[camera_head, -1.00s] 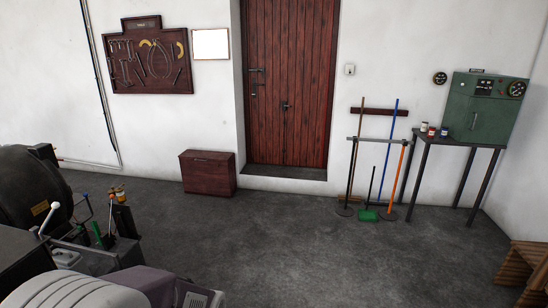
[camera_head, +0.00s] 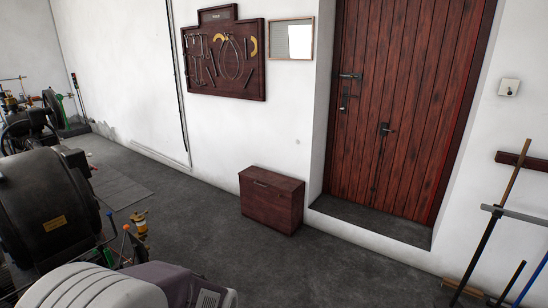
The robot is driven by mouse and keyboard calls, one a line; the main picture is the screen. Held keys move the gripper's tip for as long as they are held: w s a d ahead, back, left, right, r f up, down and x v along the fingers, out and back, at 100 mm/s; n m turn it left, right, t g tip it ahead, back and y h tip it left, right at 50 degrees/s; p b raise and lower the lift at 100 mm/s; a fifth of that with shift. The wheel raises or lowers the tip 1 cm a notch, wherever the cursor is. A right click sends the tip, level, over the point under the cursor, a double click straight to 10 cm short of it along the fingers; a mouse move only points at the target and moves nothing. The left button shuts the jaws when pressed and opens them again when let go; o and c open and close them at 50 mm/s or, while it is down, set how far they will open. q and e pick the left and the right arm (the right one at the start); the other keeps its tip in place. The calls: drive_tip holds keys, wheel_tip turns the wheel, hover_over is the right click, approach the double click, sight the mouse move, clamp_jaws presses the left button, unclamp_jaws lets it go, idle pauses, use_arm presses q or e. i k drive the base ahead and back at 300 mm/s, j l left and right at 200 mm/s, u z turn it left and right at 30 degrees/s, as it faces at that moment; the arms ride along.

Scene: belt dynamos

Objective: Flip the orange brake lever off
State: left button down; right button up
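A cluster of thin levers stands beside the large black machine (camera_head: 45,195) at the lower left. One lever has a blue tip (camera_head: 110,214). Another has a small orange-red tip (camera_head: 126,228); it is too small to tell for sure whether this is the orange brake lever or which position it is in. An orange and brass fitting (camera_head: 138,222) stands just right of it. A green part (camera_head: 107,257) shows lower down, and the lever bases are partly hidden behind my own grey body. Neither gripper is in view.
More machines (camera_head: 48,112) stand at the far left by the wall. A dark red chest (camera_head: 271,199) sits on the floor near the wooden door (camera_head: 400,110). Long-handled tools (camera_head: 490,235) lean at the right. The floor between the levers and the chest is clear.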

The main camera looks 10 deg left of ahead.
sight(126, 227)
drive_tip(key=i+j+u, duration=0.4)
drive_tip(key=i, duration=0.3)
drive_tip(key=i+u, duration=0.35)
drive_tip(key=i, duration=0.35)
drive_tip(key=i+j+z, duration=0.1)
drive_tip(key=j, duration=0.3)
drive_tip(key=i+j+z, duration=0.1)
drive_tip(key=i+j, duration=0.15)
drive_tip(key=j, duration=0.15)
drive_tip(key=i+j, duration=0.15)
drive_tip(key=j, duration=0.25)
drive_tip(key=i+j+z, duration=0.15)
drive_tip(key=j, duration=0.25)
drive_tip(key=i+j+z, duration=0.1)
drive_tip(key=j, duration=0.3)
drive_tip(key=i+j+z, duration=0.1)
drive_tip(key=j, duration=0.35)
drive_tip(key=i, duration=0.1)
